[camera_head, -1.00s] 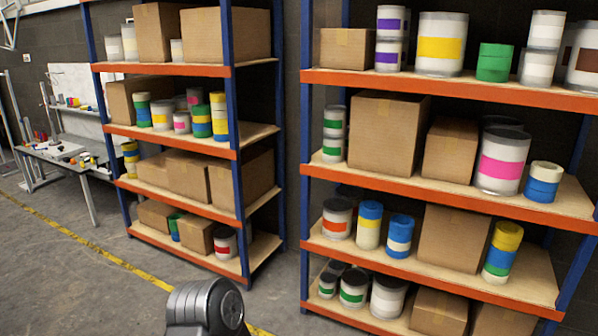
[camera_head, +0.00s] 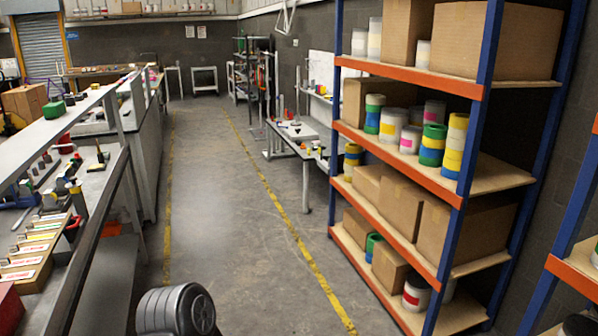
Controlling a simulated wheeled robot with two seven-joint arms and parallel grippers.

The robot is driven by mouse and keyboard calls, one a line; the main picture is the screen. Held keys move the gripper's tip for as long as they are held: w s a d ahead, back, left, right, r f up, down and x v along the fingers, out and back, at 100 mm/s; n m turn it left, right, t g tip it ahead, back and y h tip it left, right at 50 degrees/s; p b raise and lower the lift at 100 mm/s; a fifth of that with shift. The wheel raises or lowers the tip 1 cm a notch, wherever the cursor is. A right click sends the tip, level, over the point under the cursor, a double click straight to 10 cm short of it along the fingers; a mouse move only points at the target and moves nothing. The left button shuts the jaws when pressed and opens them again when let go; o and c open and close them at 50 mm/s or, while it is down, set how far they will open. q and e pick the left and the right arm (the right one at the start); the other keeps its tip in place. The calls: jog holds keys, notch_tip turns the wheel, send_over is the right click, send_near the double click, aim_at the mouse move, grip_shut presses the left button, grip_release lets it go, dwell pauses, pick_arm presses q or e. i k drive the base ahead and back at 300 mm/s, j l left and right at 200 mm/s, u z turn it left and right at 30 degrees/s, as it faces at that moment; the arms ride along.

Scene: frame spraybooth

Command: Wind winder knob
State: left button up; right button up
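I cannot make out a winder knob in the head view; the things on the benches are too small or too far to tell. A part of my own arm, grey and ribbed, shows at the bottom edge left of the middle. Neither gripper's fingers are in view.
A shelving rack (camera_head: 405,75) with boxes and tins stands on the right. A workbench (camera_head: 40,262) with tools runs along the left. A smaller table (camera_head: 292,140) stands beyond the rack. A clear grey aisle (camera_head: 230,200) with yellow floor lines (camera_head: 318,270) runs between them.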

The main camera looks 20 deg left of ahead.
aim_at(74, 186)
jog(key=i+j+u, duration=0.1)
jog(key=i+u, duration=0.2)
jog(key=i, duration=0.35)
jog(key=i+u, duration=0.35)
jog(key=i, duration=0.25)
jog(key=i+j+z, duration=0.1)
jog(key=i+z, duration=0.2)
jog(key=i, duration=2.1)
jog(key=i+u, duration=0.2)
jog(key=u, duration=4.25)
